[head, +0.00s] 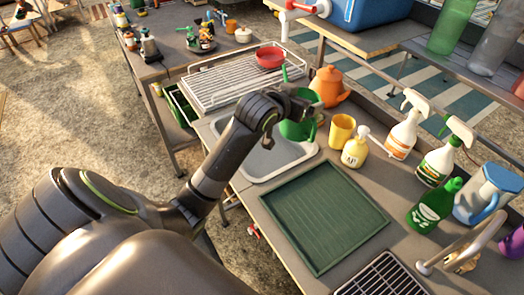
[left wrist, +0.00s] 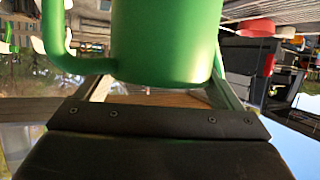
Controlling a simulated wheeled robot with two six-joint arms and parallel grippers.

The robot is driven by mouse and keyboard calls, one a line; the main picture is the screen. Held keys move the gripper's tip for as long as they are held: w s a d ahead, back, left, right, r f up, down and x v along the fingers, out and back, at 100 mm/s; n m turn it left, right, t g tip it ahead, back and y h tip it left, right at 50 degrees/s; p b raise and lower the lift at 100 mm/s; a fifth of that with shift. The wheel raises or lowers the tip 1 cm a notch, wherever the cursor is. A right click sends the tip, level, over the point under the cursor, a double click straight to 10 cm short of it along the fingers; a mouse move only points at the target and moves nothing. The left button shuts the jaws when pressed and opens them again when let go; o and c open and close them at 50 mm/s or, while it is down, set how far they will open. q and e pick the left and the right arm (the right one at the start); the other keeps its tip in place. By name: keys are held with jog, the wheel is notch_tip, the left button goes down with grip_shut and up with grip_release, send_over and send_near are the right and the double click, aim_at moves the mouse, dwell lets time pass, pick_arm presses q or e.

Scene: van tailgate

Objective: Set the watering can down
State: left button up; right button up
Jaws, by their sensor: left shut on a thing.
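The green watering can (head: 297,130) is held up by my left gripper (head: 303,108) over the far right part of the sink basin. The jaws are shut on it; the arm and gripper hide part of it. In the left wrist view the can (left wrist: 165,42) fills the upper middle, between the two fingers, with its green handle or spout curving at the left. I cannot tell the exact gap between the can and the surface below. My right gripper is in neither view.
A green ribbed tray (head: 325,215) lies bare before the sink (head: 262,160). A yellow cup (head: 341,131), yellow pump bottle (head: 355,150), orange pot (head: 327,86) and spray bottles (head: 402,128) stand close right. A white rack (head: 222,84) with a red bowl (head: 270,58) is behind.

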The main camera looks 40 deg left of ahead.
pick_arm(q)
jog(key=a+f, duration=0.1)
jog(key=a, duration=0.1)
jog(key=w+a+f, duration=0.1)
jog(key=f, duration=0.1)
jog(key=shift+a, duration=0.4)
jog(key=a+f, duration=0.6)
jog(key=f, duration=0.7)
jog(key=shift+w+a+f+n+y, duration=0.15)
jog(key=shift+w+f+n+y, duration=0.1)
jog(key=shift+n+y, duration=0.05)
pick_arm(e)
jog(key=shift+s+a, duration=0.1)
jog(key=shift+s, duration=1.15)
